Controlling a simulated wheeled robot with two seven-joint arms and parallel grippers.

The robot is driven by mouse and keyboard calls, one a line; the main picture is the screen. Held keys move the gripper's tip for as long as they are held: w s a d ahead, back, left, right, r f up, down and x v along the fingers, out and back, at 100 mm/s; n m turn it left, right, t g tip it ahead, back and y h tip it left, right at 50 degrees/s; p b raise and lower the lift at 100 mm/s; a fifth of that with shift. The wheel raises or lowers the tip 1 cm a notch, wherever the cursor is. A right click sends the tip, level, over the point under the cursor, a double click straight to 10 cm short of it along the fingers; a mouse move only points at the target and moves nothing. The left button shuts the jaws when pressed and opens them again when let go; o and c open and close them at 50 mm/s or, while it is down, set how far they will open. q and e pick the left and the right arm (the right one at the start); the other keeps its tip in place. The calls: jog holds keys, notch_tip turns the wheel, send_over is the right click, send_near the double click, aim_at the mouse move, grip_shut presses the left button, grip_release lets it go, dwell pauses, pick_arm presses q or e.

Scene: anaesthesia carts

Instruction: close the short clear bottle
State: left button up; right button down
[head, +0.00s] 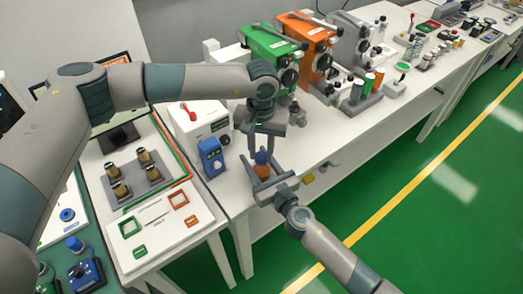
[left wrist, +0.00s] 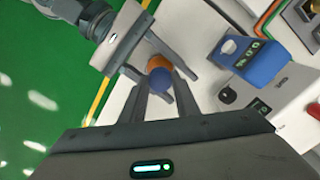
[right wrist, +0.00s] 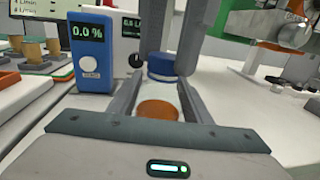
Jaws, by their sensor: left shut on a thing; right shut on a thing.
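The short clear bottle (right wrist: 176,92) stands upright between my right gripper's fingers, with orange (head: 261,171) showing in its lower part. My right gripper (head: 263,168) is shut on it from the front side. A blue cap (right wrist: 162,66) is at the top of the bottle, between the fingers of my left gripper (head: 263,153), which reaches down from above and is shut on it. In the left wrist view the cap (left wrist: 159,80) lies in line over the orange. The fingers partly hide the bottle; I cannot tell whether the cap is seated or just above the mouth.
A blue meter (head: 211,157) stands close on the left, beside a white device (head: 197,122). Green (head: 268,46) and orange (head: 310,50) machines stand behind. A tray with several small vials (head: 133,172) is further left. The bench in front of the machines is partly clear.

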pick_arm(q)
jog(key=m, duration=0.4)
jog(key=shift+m, duration=0.3)
jog(key=m, duration=0.5)
jog(key=shift+w+a, duration=0.1)
jog(key=o, duration=1)
jog(key=shift+r, duration=2.25)
jog(key=shift+c, duration=0.5)
